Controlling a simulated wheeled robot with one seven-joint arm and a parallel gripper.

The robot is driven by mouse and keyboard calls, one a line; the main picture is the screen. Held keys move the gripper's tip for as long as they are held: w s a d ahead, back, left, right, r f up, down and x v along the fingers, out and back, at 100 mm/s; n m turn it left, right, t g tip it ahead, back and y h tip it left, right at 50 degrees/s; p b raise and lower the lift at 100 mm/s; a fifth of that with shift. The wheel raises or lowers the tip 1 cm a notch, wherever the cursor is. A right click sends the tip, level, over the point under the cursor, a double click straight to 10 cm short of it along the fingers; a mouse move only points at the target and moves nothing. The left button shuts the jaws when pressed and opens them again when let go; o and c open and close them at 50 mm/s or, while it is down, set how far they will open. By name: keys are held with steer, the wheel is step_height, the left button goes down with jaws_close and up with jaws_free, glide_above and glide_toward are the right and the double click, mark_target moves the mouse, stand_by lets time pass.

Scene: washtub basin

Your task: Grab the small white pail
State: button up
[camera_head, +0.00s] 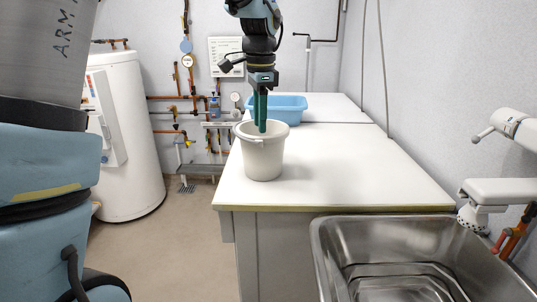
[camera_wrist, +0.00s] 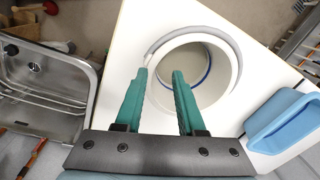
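The small white pail (camera_head: 263,158) stands upright near the front left part of the white counter (camera_head: 345,175) in the head view. In the wrist view I look down into the pail (camera_wrist: 225,62), with its round opening and a grey handle lying around the rim. My gripper (camera_head: 260,128) points down at the pail's top in the head view. In the wrist view its two green fingers (camera_wrist: 161,75) are apart with nothing between them. One fingertip lies near the pail's rim and the other over the opening. I cannot tell whether either touches the pail.
A blue basin (camera_head: 287,108) sits behind the pail; it also shows in the wrist view (camera_wrist: 285,122). A steel sink (camera_head: 415,255) is at the front right, with a white tap fixture (camera_head: 490,192) beside it. A white tank (camera_head: 126,135) stands at left.

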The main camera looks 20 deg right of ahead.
mark_target(267, 160)
steer(key=shift+s+d+f+m, duration=0.15)
steer(key=shift+d, duration=0.4)
steer(key=shift+s+d+f+m, duration=0.15)
steer(key=shift+d, duration=0.35)
step_height(267, 160, down, 4)
steer(key=shift+w+r+p, duration=0.1)
steer(key=shift+r+p, duration=0.1)
steer(key=shift+p, duration=0.15)
steer(key=shift+w+a+f+p, duration=0.1)
steer(key=shift+f+p, duration=0.3)
steer(key=shift+f, duration=1.1)
steer(key=shift+a+f+p, duration=0.1)
steer(key=shift+f+p, duration=0.3)
steer(key=shift+f, duration=1.1)
steer(key=shift+c, duration=0.2)
jaws_close()
